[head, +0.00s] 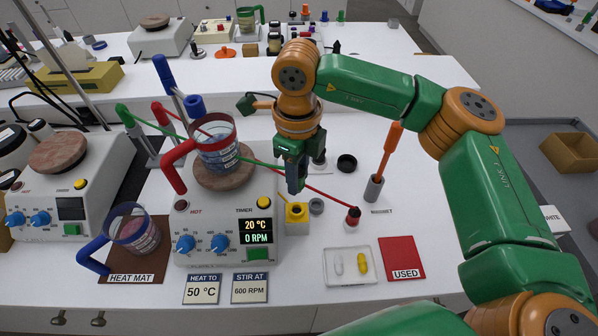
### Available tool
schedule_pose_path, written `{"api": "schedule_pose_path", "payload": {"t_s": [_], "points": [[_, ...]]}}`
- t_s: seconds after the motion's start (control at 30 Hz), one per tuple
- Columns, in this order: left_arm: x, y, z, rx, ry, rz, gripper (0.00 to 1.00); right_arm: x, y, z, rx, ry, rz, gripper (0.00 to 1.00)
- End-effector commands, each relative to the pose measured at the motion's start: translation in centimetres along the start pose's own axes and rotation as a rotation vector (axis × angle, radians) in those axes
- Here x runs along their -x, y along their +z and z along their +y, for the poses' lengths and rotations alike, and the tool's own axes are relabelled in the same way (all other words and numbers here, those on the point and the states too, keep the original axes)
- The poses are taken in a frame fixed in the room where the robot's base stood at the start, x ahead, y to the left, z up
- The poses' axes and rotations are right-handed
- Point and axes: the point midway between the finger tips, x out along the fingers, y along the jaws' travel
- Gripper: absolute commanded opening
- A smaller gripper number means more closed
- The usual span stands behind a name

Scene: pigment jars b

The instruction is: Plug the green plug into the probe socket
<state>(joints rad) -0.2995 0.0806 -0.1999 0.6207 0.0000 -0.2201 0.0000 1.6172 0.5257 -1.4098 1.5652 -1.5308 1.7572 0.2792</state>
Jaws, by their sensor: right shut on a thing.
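My right gripper (293,172) points down above the right side of the hot plate and is shut. A thin green cable (255,161) runs from the green-topped holder at the left to its jaws. The green plug itself is hidden in the jaws. A yellow block (297,213) with a dark top opening stands below the gripper, beside the hot plate (227,225); it may be the probe socket, but I see no label on it. The gripper is apart from the block. My left gripper is not in view.
A red-handled beaker (216,150) stands on the hot plate. A red plug-like piece (353,216) stands to the right with a red cable. A grey ring (316,206) is close to the yellow block. A clear tray (349,281) and red card (402,244) lie in front.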

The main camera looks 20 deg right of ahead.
Motion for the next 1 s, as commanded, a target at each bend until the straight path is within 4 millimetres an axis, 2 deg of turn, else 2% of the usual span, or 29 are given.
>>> {"api": "schedule_pose_path", "payload": {"t_s": [0.17, 0.53, 1.0], "points": [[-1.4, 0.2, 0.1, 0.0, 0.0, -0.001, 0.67, -1.2, -0.1, 0.0, 0.0, -0.001, 0.001, 0.0], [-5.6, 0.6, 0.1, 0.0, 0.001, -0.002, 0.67, -5.7, 0.0, 0.0, 0.0, -0.001, 0.0, 0.0], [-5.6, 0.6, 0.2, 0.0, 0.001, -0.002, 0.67, -5.8, 0.0, 0.0, 0.0, -0.001, 0.0, 0.0]]}}
